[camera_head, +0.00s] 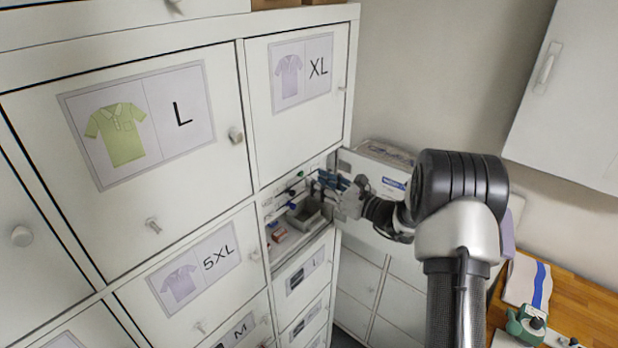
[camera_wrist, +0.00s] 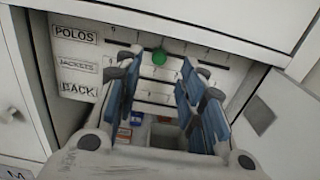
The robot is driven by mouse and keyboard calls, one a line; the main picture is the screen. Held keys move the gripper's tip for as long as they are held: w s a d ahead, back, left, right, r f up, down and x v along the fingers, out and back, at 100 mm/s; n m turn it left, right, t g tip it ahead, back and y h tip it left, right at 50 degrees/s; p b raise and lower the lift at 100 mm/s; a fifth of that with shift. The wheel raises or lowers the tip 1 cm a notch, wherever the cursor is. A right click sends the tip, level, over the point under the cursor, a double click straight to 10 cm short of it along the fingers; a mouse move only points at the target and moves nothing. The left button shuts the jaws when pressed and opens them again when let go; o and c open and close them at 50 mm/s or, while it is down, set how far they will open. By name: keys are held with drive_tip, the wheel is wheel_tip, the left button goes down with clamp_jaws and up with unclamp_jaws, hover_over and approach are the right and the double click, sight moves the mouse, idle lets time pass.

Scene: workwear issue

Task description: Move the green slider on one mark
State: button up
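The green slider (camera_wrist: 159,57) is a round green knob in the upper row of a white marked panel (camera_wrist: 90,50), beside the row labelled POLOS. Rows labelled JACKETS and BACK lie below it. In the head view the green slider (camera_head: 300,174) is a small dot inside the open compartment. My gripper (camera_wrist: 161,80) is open, with its blue-padded fingers spread left and right in front of the panel. The knob shows between and just beyond the fingertips, apart from them. In the head view my gripper (camera_head: 326,184) reaches into the compartment. Parts of the lower rows are hidden by the fingers.
A grey bin (camera_head: 304,214) and small red and blue boxes (camera_head: 277,234) sit below the panel. Closed doors labelled L (camera_head: 185,150) and XL (camera_head: 300,120) stand left and above. A wooden counter (camera_head: 575,310) is at lower right.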

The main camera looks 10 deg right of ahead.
drive_tip(key=v, duration=0.7)
drive_tip(key=s+a+f+n+g+b, duration=0.2)
drive_tip(key=s+a+n+g+b, duration=0.4)
drive_tip(key=s+a+n, duration=0.3)
drive_tip(key=s+a+f+n+g+b, duration=0.2)
drive_tip(key=s+a+n+g+b, duration=0.35)
drive_tip(key=s+a, duration=0.5)
drive_tip(key=s+d+f+n+g+h+b, duration=0.1)
drive_tip(key=s+f+n+h+b, duration=0.5)
drive_tip(key=s, duration=0.6)
drive_tip(key=s+d+f+n+t+h+b, duration=0.2)
drive_tip(key=s+d+f+n+h+b, duration=0.2)
drive_tip(key=s+d+f+n+b, duration=0.2)
drive_tip(key=shift+s+d+f+n+h, duration=0.35)
drive_tip(key=shift+s+d+n, duration=0.4)
drive_tip(key=shift+d+n, duration=0.45)
drive_tip(key=shift+t, duration=0.25)
